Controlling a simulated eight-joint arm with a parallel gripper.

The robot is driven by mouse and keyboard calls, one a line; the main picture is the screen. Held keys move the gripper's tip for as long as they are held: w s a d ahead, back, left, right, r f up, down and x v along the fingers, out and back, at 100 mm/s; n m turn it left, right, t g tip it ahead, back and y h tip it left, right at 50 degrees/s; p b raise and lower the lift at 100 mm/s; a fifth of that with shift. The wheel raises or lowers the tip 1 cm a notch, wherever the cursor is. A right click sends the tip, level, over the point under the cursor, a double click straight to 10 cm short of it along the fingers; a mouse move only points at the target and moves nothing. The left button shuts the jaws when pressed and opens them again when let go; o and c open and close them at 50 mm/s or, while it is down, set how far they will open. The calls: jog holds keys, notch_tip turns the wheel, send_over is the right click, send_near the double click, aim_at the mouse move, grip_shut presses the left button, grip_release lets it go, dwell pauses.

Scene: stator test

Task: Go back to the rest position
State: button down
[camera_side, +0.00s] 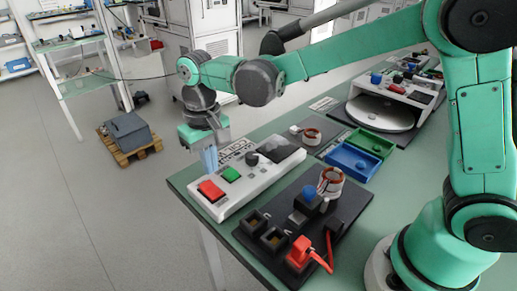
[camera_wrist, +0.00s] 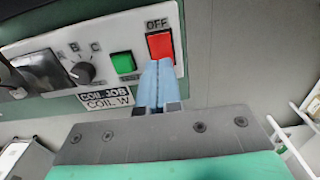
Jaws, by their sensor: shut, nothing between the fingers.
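My gripper (camera_side: 211,160) hangs over the far edge of a white control box. Its light-blue fingers are together and hold nothing. In the wrist view my gripper (camera_wrist: 159,66) has its fingertips near the lower edge of the red OFF button (camera_wrist: 160,46). I cannot tell whether they touch it. The control box (camera_side: 236,198) stands on the green table and carries the red button (camera_side: 211,190), a green button (camera_side: 231,174), a black knob (camera_side: 252,158) and a dark screen (camera_side: 276,149).
A black board (camera_side: 345,215) in front of the box holds a copper-wound stator (camera_side: 331,180), a blue knob and a red plug (camera_side: 299,250) with cable. Blue (camera_side: 352,162) and green (camera_side: 371,143) trays lie to the right. Open floor lies beyond the table's left edge.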

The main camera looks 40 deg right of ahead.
jog(key=shift+r, duration=0.75)
jog(key=shift+d+r, duration=0.1)
jog(key=s+d+r+t, duration=0.2)
jog(key=s+d+t, duration=0.5)
jog(key=s+d, duration=0.2)
jog(key=shift+s+d+r, duration=0.2)
jog(key=shift+d+r, duration=0.15)
jog(key=shift+d, duration=0.55)
